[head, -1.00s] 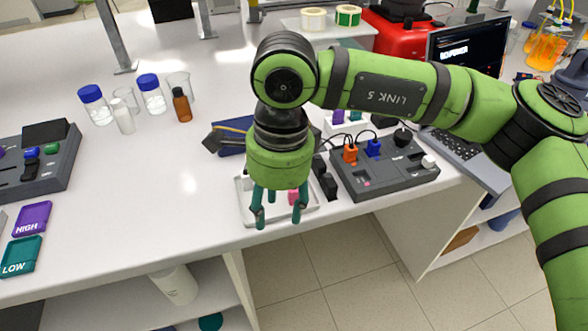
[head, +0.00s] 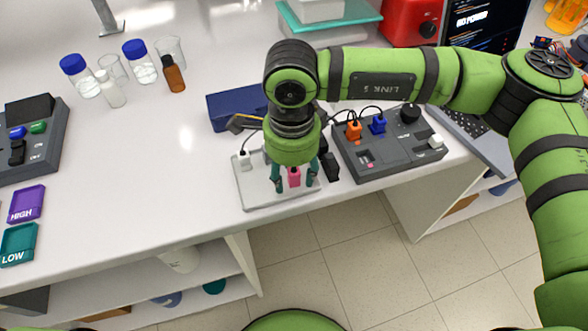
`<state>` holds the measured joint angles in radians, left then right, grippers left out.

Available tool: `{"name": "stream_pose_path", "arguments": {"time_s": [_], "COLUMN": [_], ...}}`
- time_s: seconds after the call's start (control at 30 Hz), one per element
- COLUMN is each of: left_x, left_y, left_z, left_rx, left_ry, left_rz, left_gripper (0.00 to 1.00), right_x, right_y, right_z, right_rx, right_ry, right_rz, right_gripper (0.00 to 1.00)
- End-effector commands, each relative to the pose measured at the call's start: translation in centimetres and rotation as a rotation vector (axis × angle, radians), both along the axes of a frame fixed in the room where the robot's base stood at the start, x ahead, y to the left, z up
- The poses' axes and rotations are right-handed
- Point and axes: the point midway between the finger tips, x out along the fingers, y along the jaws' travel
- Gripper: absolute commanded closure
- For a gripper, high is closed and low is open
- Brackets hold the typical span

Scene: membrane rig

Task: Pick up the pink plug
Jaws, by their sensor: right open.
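The pink plug (head: 294,177) stands on a white tray (head: 254,195) near the front edge of the bench. My right gripper (head: 295,184) points down over the tray. Its teal fingers are open, one on each side of the pink plug. I cannot tell whether they touch it. My left gripper is not in view.
A grey power box (head: 390,155) with an orange plug (head: 353,130) and a blue plug (head: 378,125) stands right of the tray. A dark blue case (head: 232,108) lies behind. Bottles (head: 140,62) stand at back left.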

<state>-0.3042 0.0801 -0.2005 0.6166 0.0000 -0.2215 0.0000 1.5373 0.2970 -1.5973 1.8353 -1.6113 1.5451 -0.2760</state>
Motion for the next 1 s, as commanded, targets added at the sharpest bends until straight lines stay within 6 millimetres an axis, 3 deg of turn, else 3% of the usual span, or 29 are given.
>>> {"name": "stream_pose_path", "arguments": {"time_s": [0.17,0.3,0.77,1.0], "left_x": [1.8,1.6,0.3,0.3], "left_y": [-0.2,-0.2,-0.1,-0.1], "left_z": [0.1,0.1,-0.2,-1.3], "left_rx": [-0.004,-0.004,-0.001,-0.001], "left_ry": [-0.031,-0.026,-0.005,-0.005], "left_rz": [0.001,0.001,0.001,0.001], "left_gripper": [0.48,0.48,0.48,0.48], "right_x": [0.0,0.0,0.0,0.1], "right_y": [0.0,0.0,0.1,0.1], "right_z": [-0.1,0.0,0.3,2.9], "right_rx": [0.001,0.001,0.001,0.003], "right_ry": [0.0,0.0,-0.002,-0.005], "right_rz": [0.0,0.0,0.0,0.0], "right_gripper": [0.51,0.91,0.93,0.93]}}
